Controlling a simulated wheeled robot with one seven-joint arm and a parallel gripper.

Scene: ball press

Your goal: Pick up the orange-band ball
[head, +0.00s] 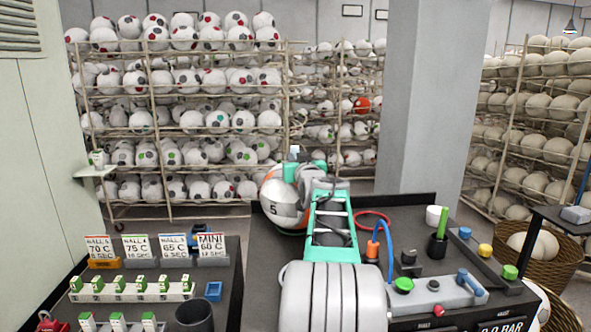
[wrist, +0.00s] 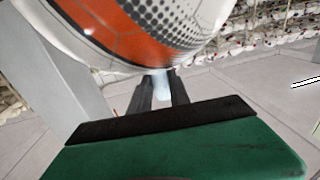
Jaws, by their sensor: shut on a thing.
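The orange-band ball (head: 273,207), white and orange with a black 5, is at the far left corner of the dark bench, below and left of my gripper (head: 291,170). In the wrist view the ball (wrist: 135,35) fills the top, showing its orange band and black dots. There my gripper (wrist: 161,88) has its two dark fingers closed around a small pale piece (wrist: 162,84) at the ball's edge. Where this piece joins the ball is not clear. My arm hides the ball's right side in the head view.
Ball racks (head: 190,100) stand behind, and a grey pillar (head: 430,100) rises right of centre. Left, another bench carries label cards (head: 135,247) and a dark cup (head: 194,316).

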